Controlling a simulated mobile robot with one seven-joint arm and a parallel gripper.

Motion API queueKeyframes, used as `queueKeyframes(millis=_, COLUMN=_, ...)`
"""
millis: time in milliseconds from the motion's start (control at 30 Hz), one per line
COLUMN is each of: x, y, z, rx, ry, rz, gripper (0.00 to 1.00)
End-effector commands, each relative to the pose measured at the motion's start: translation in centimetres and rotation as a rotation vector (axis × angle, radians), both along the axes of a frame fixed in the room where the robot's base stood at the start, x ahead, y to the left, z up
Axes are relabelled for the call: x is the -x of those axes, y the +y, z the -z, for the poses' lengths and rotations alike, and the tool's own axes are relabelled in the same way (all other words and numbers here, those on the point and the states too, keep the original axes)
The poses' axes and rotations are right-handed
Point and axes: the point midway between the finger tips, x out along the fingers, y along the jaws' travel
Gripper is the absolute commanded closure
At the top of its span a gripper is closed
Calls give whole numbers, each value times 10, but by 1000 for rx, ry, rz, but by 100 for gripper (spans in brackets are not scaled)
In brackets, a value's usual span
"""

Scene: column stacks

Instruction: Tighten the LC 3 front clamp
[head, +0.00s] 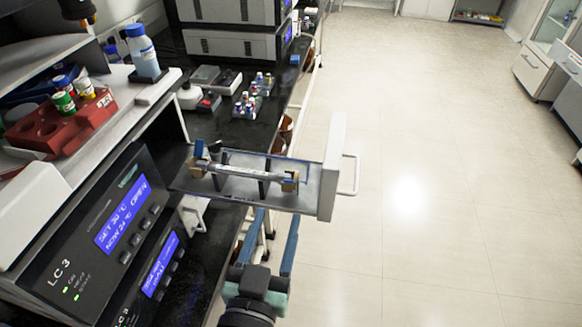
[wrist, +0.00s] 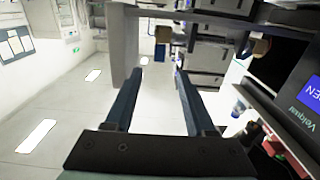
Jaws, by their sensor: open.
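The LC 3 unit (head: 75,265) has its drawer (head: 240,192) pulled out to the right, and its display reads OPEN. A pale column (head: 245,172) lies along the drawer. The front clamp (head: 290,182), a tan block near the drawer's front panel, is at the column's right end; its tan end also shows in the wrist view (wrist: 163,34). A rear clamp with a blue lever (head: 200,151) is at the left end. My gripper (head: 276,214) is open and empty, below the drawer in the head view. In the wrist view its fingertips (wrist: 158,74) point toward the front clamp, apart from it.
The drawer's front panel (head: 333,165) and handle (head: 352,174) stick out over the floor (head: 430,200). A red vial rack (head: 70,125) and a blue-capped bottle (head: 142,52) stand on top of the unit. Small vials (head: 252,95) are on the black bench. The floor to the right is clear.

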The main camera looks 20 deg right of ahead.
Motion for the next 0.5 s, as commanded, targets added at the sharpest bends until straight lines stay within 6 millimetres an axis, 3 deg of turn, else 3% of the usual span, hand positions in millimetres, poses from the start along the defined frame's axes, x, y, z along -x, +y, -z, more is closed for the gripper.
queueKeyframes(millis=167, x=-19, y=-14, z=-4, rx=2, ry=-2, rz=5, gripper=45)
queueKeyframes(millis=500, x=-75, y=-52, z=-4, rx=1, ry=-2, rz=4, gripper=45)
